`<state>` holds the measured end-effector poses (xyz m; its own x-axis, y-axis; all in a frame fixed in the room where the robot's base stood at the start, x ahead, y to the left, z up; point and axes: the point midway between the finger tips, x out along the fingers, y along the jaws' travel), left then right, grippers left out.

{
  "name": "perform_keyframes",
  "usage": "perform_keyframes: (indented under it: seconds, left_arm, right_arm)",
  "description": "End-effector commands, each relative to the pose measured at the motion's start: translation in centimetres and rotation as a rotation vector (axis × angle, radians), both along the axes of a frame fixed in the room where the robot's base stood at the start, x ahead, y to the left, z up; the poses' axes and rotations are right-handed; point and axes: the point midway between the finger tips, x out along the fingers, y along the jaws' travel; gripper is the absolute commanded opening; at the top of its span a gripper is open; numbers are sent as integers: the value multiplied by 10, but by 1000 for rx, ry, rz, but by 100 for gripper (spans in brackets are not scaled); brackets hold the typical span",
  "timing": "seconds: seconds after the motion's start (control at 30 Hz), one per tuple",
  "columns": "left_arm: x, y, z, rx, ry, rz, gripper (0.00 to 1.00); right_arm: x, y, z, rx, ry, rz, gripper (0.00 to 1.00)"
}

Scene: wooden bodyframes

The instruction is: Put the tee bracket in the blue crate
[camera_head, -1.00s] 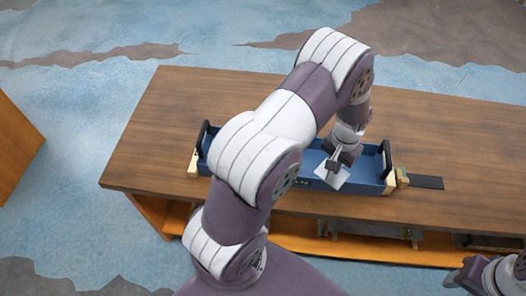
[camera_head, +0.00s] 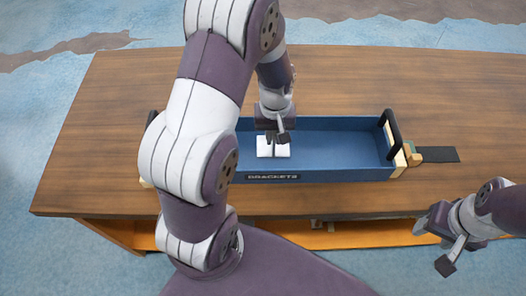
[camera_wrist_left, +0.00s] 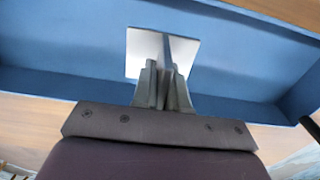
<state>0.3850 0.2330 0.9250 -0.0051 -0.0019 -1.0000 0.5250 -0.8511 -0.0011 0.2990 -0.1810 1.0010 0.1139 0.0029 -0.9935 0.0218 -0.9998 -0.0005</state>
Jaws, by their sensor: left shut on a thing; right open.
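The tee bracket (camera_head: 273,149) is a pale, flat plate with an upright web. My left gripper (camera_head: 277,138) is shut on it, over the left-centre part of the blue crate (camera_head: 346,175). In the left wrist view the bracket (camera_wrist_left: 145,53) shows as a white plate with its grey web between the fingers (camera_wrist_left: 163,88), with the crate's blue inside (camera_wrist_left: 235,75) behind it. I cannot tell whether the bracket touches the crate floor. My right gripper (camera_head: 442,243) is open and empty in front of the table's edge at the lower right.
The crate stands on a wooden table (camera_head: 110,120) and has black end handles (camera_head: 390,127) and a "BRACKETS" label (camera_head: 273,177). Wooden blocks (camera_head: 410,155) and a dark strip (camera_head: 437,155) lie at its right end. My left arm hides the crate's left part. The crate's right part is empty.

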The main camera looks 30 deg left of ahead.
Motion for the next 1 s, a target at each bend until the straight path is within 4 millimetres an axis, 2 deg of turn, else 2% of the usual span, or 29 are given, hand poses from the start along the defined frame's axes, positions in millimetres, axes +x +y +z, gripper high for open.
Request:
perform_keyframes:
  seconds: [0.07,0.17,0.23,0.43,0.83,0.87,0.9,1.0]
  left_arm:
    - [-15,10,-7,0,2,4,0]
    - [-26,18,-16,1,-1,2,0]
    - [-29,20,-22,1,-1,-1,0]
    - [-30,20,-56,0,0,-3,0]
    - [-30,20,-64,0,-2,-3,0]
    - [-30,20,-63,0,-2,-3,23]
    - [-30,20,-63,0,-2,-3,36]
    - [-30,20,-63,0,-2,-3,38]
  right_arm:
    - [0,0,4,0,-1,0,54]
    - [0,0,5,0,-1,0,54]
    - [0,0,5,0,-1,0,54]
    - [0,0,6,0,0,0,54]
    - [0,0,3,0,0,0,54]
    - [0,0,4,0,0,0,54]
    - [0,0,4,0,0,0,54]
    - [0,0,4,0,0,0,54]
